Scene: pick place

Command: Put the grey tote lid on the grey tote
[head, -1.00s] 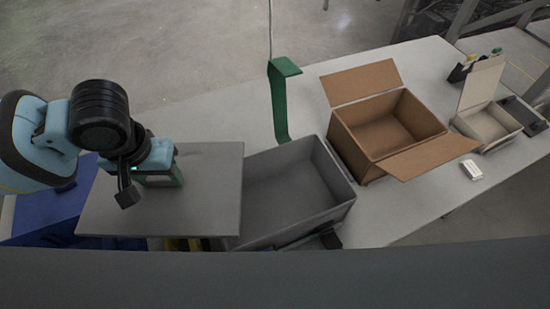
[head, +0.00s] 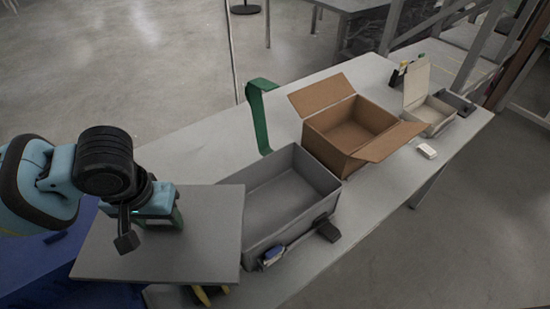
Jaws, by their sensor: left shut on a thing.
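The grey tote lid (head: 205,245) is a flat grey panel at the lower left of the head view. My left gripper (head: 157,214) is shut on the lid from above, near its far edge; the fingertips are hard to make out. The open grey tote (head: 322,193) stands on the table just right of the lid and looks empty. The lid's right edge covers part of the tote's left side in the picture; whether they touch cannot be told. My right gripper is not in view.
An open cardboard box (head: 338,137) stands right of the tote. A green bent stand (head: 259,115) is behind it. A dark tool with a blue part (head: 272,256) lies along the tote's front. Farther right are a small white box (head: 427,151) and an open pale box (head: 417,88).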

